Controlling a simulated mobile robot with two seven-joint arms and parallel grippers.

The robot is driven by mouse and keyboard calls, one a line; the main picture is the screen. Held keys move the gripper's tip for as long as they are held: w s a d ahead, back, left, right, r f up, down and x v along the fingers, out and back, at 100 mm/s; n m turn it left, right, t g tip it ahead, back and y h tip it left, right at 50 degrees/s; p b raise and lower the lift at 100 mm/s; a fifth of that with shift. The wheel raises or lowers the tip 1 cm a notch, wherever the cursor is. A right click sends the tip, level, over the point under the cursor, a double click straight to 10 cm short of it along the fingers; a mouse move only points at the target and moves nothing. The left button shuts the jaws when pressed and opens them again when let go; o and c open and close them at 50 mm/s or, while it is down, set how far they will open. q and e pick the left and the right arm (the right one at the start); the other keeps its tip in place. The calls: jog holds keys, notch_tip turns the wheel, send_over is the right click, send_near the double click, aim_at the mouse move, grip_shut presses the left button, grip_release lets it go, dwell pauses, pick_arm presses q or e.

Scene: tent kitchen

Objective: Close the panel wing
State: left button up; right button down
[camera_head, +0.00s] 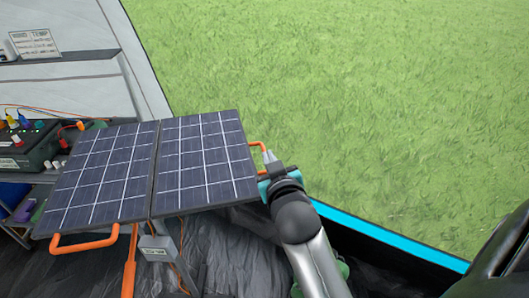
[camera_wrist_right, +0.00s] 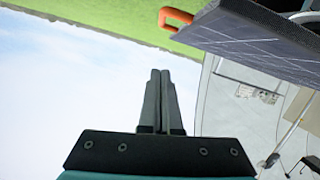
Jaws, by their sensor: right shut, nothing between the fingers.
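The solar panel has two wings lying open and nearly flat, side by side, in the head view. The left wing (camera_head: 100,178) has an orange handle (camera_head: 84,242) at its front edge. The right wing (camera_head: 204,160) has an orange handle (camera_head: 259,145) at its right edge. My right gripper (camera_head: 268,157) is shut and empty, close to the right wing's right edge beside that handle. In the right wrist view, its fingers (camera_wrist_right: 161,78) are together, apart from the panel wing (camera_wrist_right: 262,38) and the orange handle (camera_wrist_right: 178,18) above. My left gripper is not in view.
A dark case with coloured plugs (camera_head: 28,140) stands on a shelf at the left. A small labelled grey box (camera_head: 158,248) with orange cables hangs below the panel. A blue-edged tent sill (camera_head: 390,238) runs at the right. Open grass (camera_head: 370,90) lies beyond.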

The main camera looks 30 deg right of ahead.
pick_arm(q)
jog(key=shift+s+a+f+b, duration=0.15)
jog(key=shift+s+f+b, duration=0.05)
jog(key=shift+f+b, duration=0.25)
pick_arm(e)
jog(key=w+d+f, duration=0.3)
jog(key=w+f, duration=0.3)
jog(key=w, duration=0.1)
jog(key=shift+d, duration=0.2)
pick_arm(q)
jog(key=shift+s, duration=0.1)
pick_arm(e)
jog(key=shift+w, duration=0.1)
